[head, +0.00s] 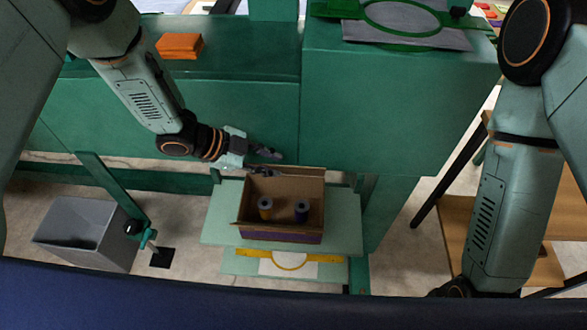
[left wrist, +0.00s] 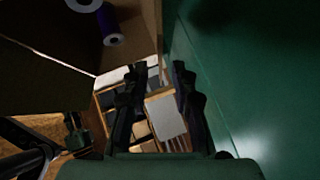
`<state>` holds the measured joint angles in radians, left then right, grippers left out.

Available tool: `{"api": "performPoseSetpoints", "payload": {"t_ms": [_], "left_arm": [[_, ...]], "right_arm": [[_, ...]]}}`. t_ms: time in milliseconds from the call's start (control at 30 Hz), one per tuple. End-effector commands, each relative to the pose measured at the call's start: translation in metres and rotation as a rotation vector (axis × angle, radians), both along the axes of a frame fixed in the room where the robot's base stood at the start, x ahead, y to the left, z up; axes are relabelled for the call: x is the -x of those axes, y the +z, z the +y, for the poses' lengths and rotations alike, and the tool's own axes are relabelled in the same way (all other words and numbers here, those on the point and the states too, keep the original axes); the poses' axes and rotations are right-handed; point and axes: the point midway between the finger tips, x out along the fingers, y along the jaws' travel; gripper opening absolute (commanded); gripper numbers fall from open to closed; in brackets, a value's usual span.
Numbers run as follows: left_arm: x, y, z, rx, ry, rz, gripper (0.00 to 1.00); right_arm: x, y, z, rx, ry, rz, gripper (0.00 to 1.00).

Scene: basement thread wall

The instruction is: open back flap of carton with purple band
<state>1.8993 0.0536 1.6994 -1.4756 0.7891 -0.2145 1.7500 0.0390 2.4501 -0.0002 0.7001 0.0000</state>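The carton (head: 308,230) with the purple band (head: 283,237) along its lower front sits on a pale green shelf below the left gripper. My left gripper (head: 272,160) is at the carton's back left, against the green wall panel. In the left wrist view its dark fingers (left wrist: 160,92) are apart and empty, with the carton (left wrist: 60,70) beside them. My right gripper is out of view.
The green panel (head: 210,115) stands close behind the carton. A grey bin (head: 85,232) is at the left. An orange stack (head: 180,46) and a green hoop (head: 400,18) lie on top surfaces. The pale green shelf (head: 345,230) has free room right of the carton.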

Motion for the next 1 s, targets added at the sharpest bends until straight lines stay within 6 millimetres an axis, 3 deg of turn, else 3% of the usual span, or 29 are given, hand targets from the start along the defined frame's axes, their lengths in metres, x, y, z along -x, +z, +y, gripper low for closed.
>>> {"api": "performPoseSetpoints", "payload": {"t_ms": [433, 833, 1000], "left_arm": [[-0.015, -0.042, -0.044, 0.000, -0.002, 0.000, 0.26], [-0.019, -0.047, -0.053, 0.001, 0.003, 0.000, 0.26], [-0.018, -0.047, -0.053, 0.001, 0.003, 0.000, 0.14]], "right_arm": [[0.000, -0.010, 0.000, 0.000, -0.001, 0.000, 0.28], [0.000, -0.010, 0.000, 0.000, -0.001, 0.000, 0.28], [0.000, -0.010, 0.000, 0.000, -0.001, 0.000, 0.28]]}}
